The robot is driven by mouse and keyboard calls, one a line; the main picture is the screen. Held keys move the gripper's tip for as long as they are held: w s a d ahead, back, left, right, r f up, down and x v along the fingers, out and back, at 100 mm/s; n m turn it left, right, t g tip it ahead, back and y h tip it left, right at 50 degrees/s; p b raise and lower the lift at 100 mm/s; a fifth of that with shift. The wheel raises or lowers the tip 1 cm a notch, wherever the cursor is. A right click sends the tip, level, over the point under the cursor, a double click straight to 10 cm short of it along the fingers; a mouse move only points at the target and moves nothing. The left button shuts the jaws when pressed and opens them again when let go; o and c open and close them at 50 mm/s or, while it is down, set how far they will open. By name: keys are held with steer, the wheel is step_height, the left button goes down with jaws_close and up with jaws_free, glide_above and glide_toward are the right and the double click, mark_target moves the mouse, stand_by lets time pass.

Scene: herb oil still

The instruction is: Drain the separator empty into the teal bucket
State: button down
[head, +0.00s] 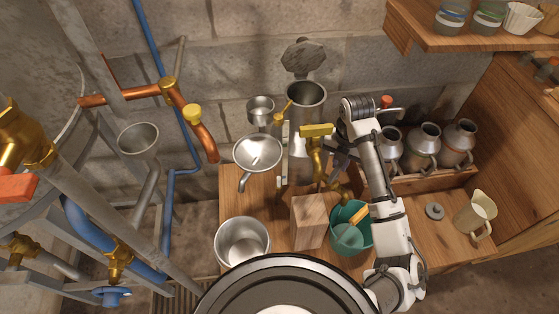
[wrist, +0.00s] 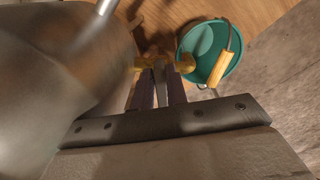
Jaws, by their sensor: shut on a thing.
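The separator (head: 306,95) is a tall grey metal cylinder standing at the back of the bench. Brass taps with a yellow-topped handle (head: 316,130) are on its front side. My gripper (head: 333,168) is at the lower brass tap (wrist: 185,65). In the wrist view, the jaws (wrist: 160,88) are shut on a thin grey lever there, with brass showing on both sides. The teal bucket (head: 367,244) stands below and in front of the tap; it also shows in the wrist view (wrist: 226,72). A paler teal round shows inside it; I cannot tell whether it is liquid.
A wooden block (head: 308,222) stands left of the bucket, with a steel pot (head: 242,243) further left. Metal jugs (head: 424,140) stand in a wooden rack at right. A cream pitcher (head: 476,212) stands at the far right.

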steer(key=shift+a+f+n, duration=0.2)
steer(key=shift+a+n, duration=0.1)
